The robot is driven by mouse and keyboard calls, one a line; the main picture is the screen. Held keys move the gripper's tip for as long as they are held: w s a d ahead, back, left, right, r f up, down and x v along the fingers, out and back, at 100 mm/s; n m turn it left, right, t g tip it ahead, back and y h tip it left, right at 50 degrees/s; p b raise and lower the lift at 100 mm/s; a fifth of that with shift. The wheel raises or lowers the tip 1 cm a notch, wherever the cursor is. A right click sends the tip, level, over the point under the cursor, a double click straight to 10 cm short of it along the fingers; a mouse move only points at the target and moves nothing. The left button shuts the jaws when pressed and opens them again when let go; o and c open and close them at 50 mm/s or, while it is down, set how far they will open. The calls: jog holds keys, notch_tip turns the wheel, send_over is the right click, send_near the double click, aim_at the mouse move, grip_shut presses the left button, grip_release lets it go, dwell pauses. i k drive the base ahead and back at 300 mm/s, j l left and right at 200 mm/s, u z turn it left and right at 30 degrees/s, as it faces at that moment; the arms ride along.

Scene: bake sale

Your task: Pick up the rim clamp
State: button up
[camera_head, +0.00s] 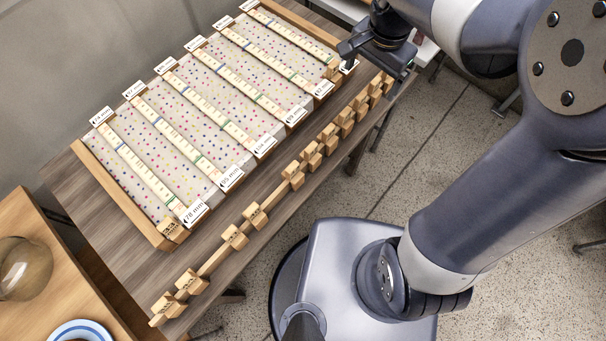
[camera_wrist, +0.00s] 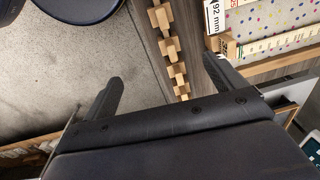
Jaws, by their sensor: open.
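Several small wooden clamp-like blocks (camera_head: 235,237) sit in a row on a wooden rail along the table's near edge; I cannot tell which one is the rim clamp. Other wooden blocks sit at the tray's corners, one at the near left (camera_head: 172,229) and one at the right (camera_head: 332,68). My gripper (camera_head: 378,62) is above the table's right end, open, with nothing seen between its fingers. In the wrist view my gripper (camera_wrist: 165,76) has its fingers spread, with part of the block row (camera_wrist: 171,47) showing between and beyond them. A corner block (camera_wrist: 226,46) shows near the right finger.
A wood-framed tray (camera_head: 118,203) with a dotted cloth, measuring strips and millimetre labels (camera_head: 195,213) covers most of the table (camera_head: 100,232). Another table (camera_head: 20,225) at the left holds a glass jar (camera_head: 22,268) and a blue-rimmed dish (camera_head: 80,332). Speckled floor (camera_head: 440,130) lies in front.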

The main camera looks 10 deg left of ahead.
aim_at(311, 154)
jog(key=l+u, duration=0.45)
jog(key=l, duration=0.15)
jog(key=i+j+u, duration=0.15)
jog(key=u, duration=0.25)
jog(key=i+j+u, duration=0.1)
jog(key=u, duration=0.35)
jog(key=i+u, duration=0.2)
jog(key=u, duration=0.2)
